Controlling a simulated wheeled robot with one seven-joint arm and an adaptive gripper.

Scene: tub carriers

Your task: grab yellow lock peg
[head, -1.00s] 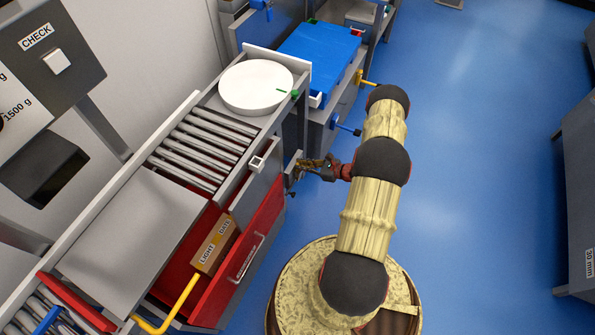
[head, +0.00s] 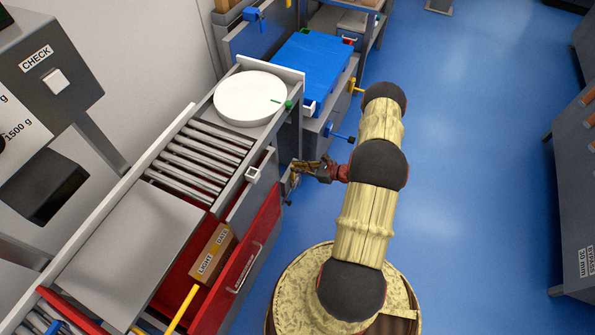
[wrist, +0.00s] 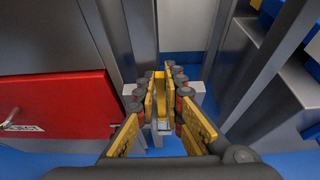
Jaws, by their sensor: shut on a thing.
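The yellow lock peg (wrist: 160,88) shows in the wrist view as an upright yellow piece between my fingertips, partly hidden by them. My gripper (wrist: 161,100) has yellow finger pads on both sides of it and is shut on it. In the head view my gripper (head: 298,170) is beside the right side of the grey roller bench, just right of the open red drawer. The peg cannot be made out clearly there.
The red drawer (head: 255,238) stands open with a cardboard box (head: 213,254) in it. A white round tub (head: 250,97) sits on the bench beyond the rollers (head: 200,152). A blue-topped unit (head: 312,65) stands behind. Blue floor (head: 470,150) is clear to the right.

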